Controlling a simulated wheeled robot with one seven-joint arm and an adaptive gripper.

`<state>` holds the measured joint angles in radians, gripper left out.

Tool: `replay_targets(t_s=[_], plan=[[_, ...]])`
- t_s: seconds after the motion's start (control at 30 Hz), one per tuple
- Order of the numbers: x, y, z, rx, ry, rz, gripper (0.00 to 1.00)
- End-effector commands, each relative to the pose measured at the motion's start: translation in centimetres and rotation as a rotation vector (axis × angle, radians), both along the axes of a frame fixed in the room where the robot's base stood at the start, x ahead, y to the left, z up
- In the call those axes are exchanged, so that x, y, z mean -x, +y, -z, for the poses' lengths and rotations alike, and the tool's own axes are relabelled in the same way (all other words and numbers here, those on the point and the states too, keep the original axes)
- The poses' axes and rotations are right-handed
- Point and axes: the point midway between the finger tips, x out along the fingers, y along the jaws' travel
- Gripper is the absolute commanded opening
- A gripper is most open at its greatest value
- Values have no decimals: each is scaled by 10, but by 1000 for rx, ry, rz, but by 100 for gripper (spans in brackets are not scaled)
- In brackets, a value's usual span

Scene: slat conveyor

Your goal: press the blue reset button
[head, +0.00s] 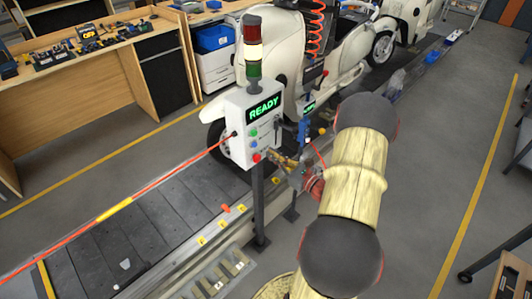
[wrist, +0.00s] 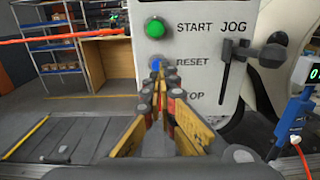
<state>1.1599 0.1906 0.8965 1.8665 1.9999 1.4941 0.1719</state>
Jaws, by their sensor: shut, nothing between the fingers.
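The white control box (head: 245,122) stands on a post beside the conveyor, its display reading READY. The blue reset button (wrist: 155,61) sits on its panel beside the label RESET, partly hidden behind my fingertips. It also shows in the head view (head: 253,145). The green START button (wrist: 155,27) is above it. The red button (head: 257,158) is below it in the head view; my fingers cover it in the wrist view. My gripper (wrist: 157,74) is shut and empty, its tips just in front of the blue button. I cannot tell whether they touch it.
A black JOG lever (wrist: 228,60) sticks out of the panel right of the buttons. A blue tool (wrist: 290,120) hangs farther right. A red and yellow cord (head: 130,205) runs left from the box above the slat conveyor (head: 110,245). A cream scooter (head: 340,60) stands behind.

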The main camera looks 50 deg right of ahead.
Motion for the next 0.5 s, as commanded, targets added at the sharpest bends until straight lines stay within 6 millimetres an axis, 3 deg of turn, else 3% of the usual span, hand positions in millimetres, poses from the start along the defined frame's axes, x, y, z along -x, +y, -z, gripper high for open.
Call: replay_targets(t_s=[0.3, 0.5], plan=[[56, 1, 1, -2, 2, 5, 0], [73, 2, 1, -2, 2, 1, 0]])
